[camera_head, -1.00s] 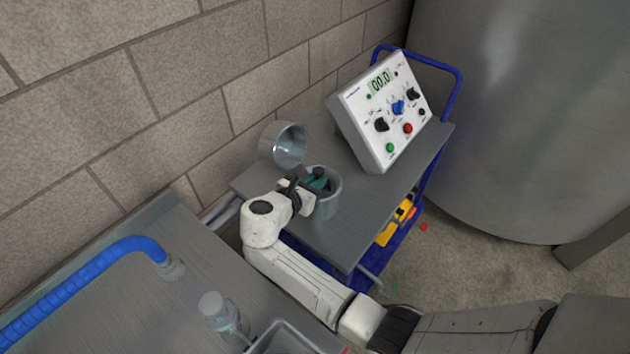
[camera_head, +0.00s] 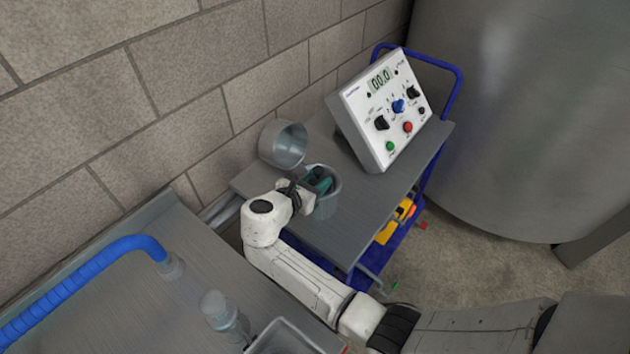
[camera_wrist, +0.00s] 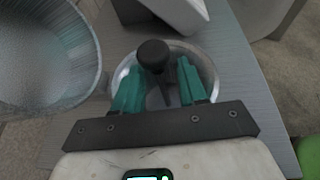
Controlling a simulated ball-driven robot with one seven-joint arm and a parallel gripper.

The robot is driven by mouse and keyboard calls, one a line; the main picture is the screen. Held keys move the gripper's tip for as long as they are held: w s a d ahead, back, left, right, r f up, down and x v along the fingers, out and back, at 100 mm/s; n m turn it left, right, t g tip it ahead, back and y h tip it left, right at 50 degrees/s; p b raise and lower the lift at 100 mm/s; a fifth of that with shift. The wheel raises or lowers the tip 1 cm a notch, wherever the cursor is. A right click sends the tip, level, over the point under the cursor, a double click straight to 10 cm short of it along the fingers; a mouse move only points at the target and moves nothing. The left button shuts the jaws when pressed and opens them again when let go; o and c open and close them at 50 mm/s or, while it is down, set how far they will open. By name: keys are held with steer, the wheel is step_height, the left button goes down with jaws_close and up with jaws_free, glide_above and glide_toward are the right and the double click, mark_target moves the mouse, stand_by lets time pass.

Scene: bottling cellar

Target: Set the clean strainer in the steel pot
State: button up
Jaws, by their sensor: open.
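My gripper (camera_wrist: 157,92) is over the mouth of a round metal pot (camera_wrist: 208,66), its teal fingers apart and reaching down inside the rim. The pot (camera_head: 327,208) stands on the cart's grey top in the head view. A dark stem with a round black knob (camera_wrist: 153,54) stands between the fingers in the wrist view. It may be the strainer's handle; the strainer's body is mostly hidden by the gripper. I cannot tell whether the fingers touch the stem.
A second, wider metal vessel (camera_head: 284,144) is close beside the pot on the wall side; it fills the left of the wrist view (camera_wrist: 45,50). A white control box (camera_head: 380,110) stands behind. The cart top (camera_head: 380,200) is clear to the right.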

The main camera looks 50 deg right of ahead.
steer(key=shift+f, duration=0.1)
steer(key=v, duration=0.7)
steer(key=shift+a+b, duration=0.25)
steer(key=shift+b, duration=0.1)
